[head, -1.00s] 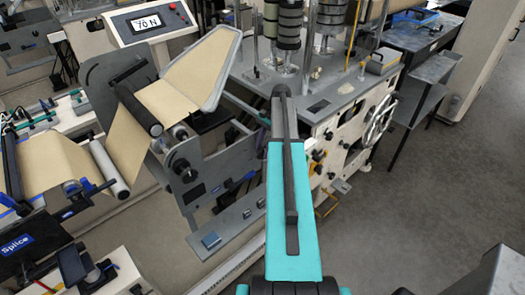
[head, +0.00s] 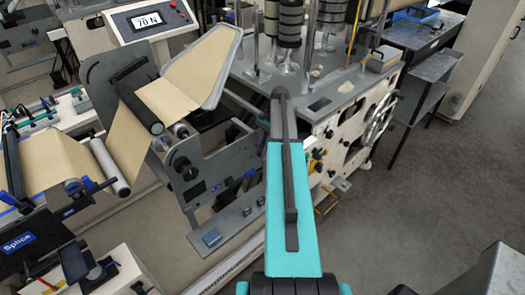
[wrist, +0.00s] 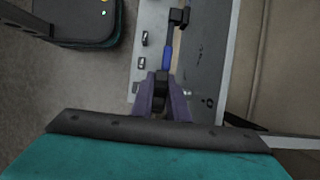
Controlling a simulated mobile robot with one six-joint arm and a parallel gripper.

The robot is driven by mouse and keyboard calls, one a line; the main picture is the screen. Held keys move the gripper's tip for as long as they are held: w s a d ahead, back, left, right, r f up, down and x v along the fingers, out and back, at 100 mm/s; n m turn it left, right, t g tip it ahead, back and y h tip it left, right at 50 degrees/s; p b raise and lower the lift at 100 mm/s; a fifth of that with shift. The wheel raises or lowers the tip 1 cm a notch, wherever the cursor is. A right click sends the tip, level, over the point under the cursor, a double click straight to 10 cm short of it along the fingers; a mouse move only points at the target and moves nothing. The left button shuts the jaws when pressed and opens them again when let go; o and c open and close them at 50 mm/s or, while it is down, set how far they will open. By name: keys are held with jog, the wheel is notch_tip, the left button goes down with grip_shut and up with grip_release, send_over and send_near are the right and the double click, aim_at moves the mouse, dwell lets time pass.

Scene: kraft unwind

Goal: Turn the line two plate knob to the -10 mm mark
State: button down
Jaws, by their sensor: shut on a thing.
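In the wrist view, my gripper (wrist: 160,97) has its two purple-grey fingers closed on a dark knob (wrist: 160,90). The knob sits in line with a blue piece (wrist: 168,57) and a black block (wrist: 178,17) over a grey plate (wrist: 205,75). No scale, pointer or -10 mm mark can be read. In the head view, my arm hides the gripper and the held knob. The grey stand (head: 205,165) with its blue and black parts shows just left of my arm.
A brown paper web (head: 170,100) runs over rollers at the left. A monitor reading 70 N (head: 148,22) stands behind it. The white machine (head: 345,135) with a handwheel (head: 381,118) is right of my arm. Open floor (head: 420,200) lies further right.

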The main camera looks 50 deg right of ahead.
jog(key=shift+f+h+b, duration=0.1)
jog(key=shift+h+b, duration=0.3)
jog(key=shift+b, duration=0.1)
jog(key=h+b, duration=0.4)
jog(key=shift+a+f, duration=0.2)
jog(key=shift+f, duration=0.05)
jog(key=shift+r+g+h+b, duration=0.1)
jog(key=shift+g+h+b, duration=0.2)
jog(key=shift+h+b, duration=0.9)
jog(key=shift+w+d, duration=0.1)
jog(key=c, duration=1.7)
grip_release()
jog(key=shift+r, duration=0.15)
jog(key=shift+b+v, duration=1.6)
jog(key=shift+v, duration=5.15)
